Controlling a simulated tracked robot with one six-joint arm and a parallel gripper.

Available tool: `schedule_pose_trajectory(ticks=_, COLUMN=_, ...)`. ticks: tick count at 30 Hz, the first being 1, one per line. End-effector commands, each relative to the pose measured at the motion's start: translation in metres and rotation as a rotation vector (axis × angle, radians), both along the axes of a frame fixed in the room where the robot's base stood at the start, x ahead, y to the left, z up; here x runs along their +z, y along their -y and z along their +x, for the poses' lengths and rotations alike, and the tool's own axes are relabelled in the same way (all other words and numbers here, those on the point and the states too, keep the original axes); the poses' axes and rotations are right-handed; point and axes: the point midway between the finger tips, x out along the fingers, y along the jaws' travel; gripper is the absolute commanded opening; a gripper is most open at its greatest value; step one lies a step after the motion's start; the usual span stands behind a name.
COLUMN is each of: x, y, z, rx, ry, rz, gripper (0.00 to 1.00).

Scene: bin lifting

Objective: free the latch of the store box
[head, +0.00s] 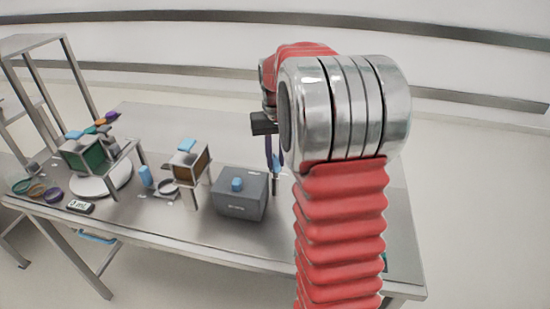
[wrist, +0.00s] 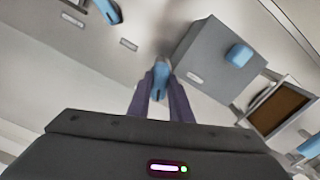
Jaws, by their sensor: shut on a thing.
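A grey box (head: 238,206) with a blue knob (head: 237,184) on top stands on the table, left of my arm in the head view. Its front label is too small to read surely, so I cannot confirm it is the store box. In the wrist view the box (wrist: 207,58) is right of my gripper (wrist: 160,92). My gripper's dark fingers are shut on a small blue grip (wrist: 160,77) beside the box. Whether this grip is the latch, or joins the box, I cannot tell.
A brown-panelled frame (head: 190,164) with a blue top stands left of the box. Farther left are a green-panelled unit (head: 84,153) on a white disc (head: 103,181), several coloured rings and a small display (head: 80,207). The table's front edge (head: 190,237) runs close to the box.

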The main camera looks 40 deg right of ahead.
Motion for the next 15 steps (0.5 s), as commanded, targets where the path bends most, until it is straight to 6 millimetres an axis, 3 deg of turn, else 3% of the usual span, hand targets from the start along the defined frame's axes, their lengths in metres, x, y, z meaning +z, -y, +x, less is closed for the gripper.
schedule_pose_trajectory(ticks=15, x=0.0003, y=0.0001, z=0.0, rx=-0.362, ry=0.0, rz=0.0, gripper=0.0)
